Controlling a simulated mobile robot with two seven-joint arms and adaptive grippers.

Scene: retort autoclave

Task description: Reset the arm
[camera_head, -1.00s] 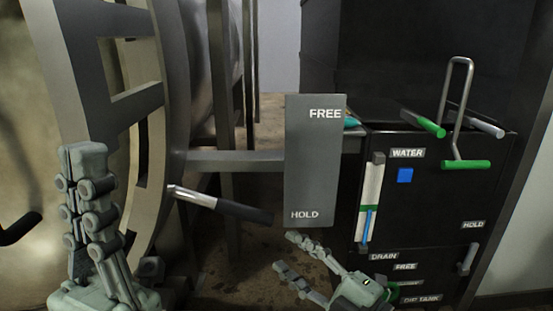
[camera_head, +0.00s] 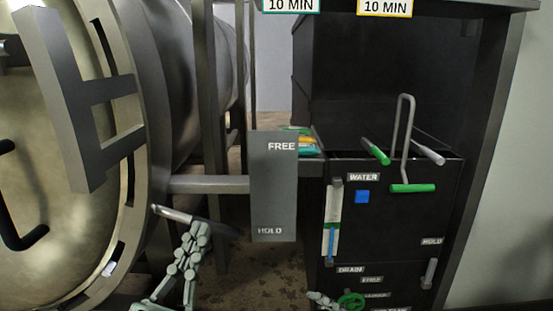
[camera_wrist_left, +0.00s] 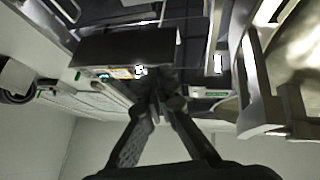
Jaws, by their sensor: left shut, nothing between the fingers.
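My left gripper (camera_head: 198,228) comes up from the bottom of the head view, left of centre. Its fingers are together with nothing between them. In the left wrist view its fingertips (camera_wrist_left: 162,82) meet in the middle. The fingertips overlap the metal lever (camera_head: 172,213) with a dark grip in the head view; whether they touch it I cannot tell. Only a small part of my right gripper (camera_head: 322,299) shows at the bottom edge, so its opening is hidden.
A grey FREE/HOLD plate (camera_head: 273,200) stands right of the left gripper. The round retort door (camera_head: 60,190) fills the left. A black control cabinet (camera_head: 400,220) with green-handled levers and a WATER gauge (camera_head: 331,215) is at right.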

